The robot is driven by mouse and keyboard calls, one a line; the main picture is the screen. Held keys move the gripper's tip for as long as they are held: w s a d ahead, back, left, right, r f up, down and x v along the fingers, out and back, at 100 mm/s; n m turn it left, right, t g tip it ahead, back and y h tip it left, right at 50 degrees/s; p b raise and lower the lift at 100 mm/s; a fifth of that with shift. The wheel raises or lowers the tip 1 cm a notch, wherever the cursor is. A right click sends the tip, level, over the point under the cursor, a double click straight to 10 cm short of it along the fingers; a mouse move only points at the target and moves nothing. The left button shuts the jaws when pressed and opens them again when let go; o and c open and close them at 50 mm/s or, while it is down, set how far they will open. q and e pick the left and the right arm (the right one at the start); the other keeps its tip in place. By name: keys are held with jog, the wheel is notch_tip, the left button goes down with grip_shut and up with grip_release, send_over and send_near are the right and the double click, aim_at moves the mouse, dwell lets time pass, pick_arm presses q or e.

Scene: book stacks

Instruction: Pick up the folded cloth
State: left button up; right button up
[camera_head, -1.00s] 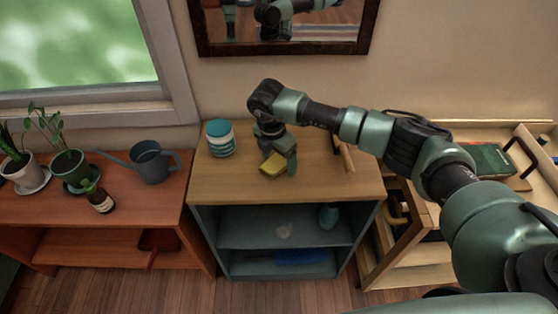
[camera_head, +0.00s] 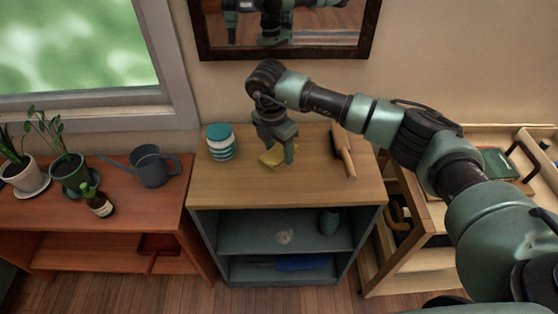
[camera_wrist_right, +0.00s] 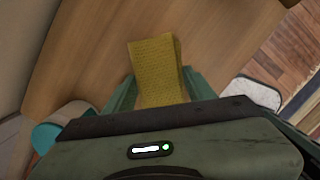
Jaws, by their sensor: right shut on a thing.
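The folded cloth is yellow and shows in the head view (camera_head: 268,158) at the wooden top of the small cabinet. In the right wrist view the cloth (camera_wrist_right: 156,60) stands out between the two green fingers. My right gripper (camera_head: 282,152) points down from above and is shut on the cloth, hiding part of it. It also shows in the right wrist view (camera_wrist_right: 160,84). Whether the cloth is clear of the top or still touches it, I cannot tell. My left gripper is not in view.
A teal-lidded jar (camera_head: 221,142) stands left of the cloth. A wooden rolling-pin-like thing (camera_head: 344,155) lies to the right. A watering can (camera_head: 151,168), a bottle (camera_head: 97,201) and potted plants stand on the reddish shelf (camera_head: 135,215). A framed mirror (camera_head: 338,48) hangs behind.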

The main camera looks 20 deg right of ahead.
aim_at(279, 150)
notch_tip(279, 150, up, 15)
jog(key=b, duration=0.2)
jog(key=s+f+m+g, duration=0.1)
jog(key=s+f+m, duration=0.3)
jog(key=s+m, duration=0.7)
jog(key=s+d+f+m+g+y, duration=0.1)
jog(key=s+f+m, duration=0.4)
jog(key=s+m, duration=0.6)
jog(key=shift+d+f+m+g+y, duration=0.3)
jog(key=shift+m, duration=0.6)
jog(key=shift+w, duration=0.1)
